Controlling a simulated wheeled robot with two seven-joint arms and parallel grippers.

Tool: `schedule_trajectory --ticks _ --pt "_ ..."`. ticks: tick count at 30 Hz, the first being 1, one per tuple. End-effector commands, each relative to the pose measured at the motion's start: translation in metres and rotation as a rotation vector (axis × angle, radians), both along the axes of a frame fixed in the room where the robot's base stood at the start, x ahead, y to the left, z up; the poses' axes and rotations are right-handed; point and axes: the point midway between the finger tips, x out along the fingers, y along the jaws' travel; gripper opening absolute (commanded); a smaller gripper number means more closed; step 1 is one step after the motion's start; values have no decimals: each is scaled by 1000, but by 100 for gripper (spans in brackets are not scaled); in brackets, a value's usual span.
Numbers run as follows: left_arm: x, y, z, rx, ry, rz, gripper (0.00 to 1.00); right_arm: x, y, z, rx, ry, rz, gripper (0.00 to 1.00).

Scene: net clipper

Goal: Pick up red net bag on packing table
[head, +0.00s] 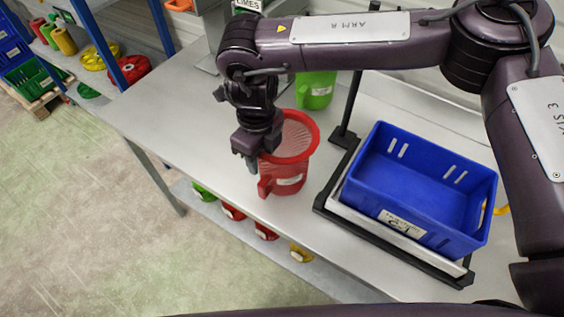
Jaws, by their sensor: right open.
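The red net bag (286,176) stands on the grey packing table (200,130), with a wide open round rim on top and a white label low on its front. My right gripper (249,163) is open at the bag's upper left side. It overlaps the rim in the picture, and part of the bag is hidden behind it. I cannot tell whether a finger touches the bag. My left gripper is out of view.
A blue crate (372,145) sits on a black-framed stand right of the bag. A green net bag (316,88) stands behind, under my right arm. Several coloured items lie on a shelf (330,283) below the table. The table's left part is clear.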

Motion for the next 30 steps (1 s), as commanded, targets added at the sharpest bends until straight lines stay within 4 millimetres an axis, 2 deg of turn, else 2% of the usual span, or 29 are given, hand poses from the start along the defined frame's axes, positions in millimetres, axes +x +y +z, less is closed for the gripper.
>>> schedule_trajectory --ticks 3,13,25,30 --pt "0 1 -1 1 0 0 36 0 0 0 0 0 0 42" --pt "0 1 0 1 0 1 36 0 0 0 0 0 0 0" --pt "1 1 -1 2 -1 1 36 0 1 2 1 0 0 0" --pt "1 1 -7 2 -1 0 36 1 1 14 2 -1 0 0"
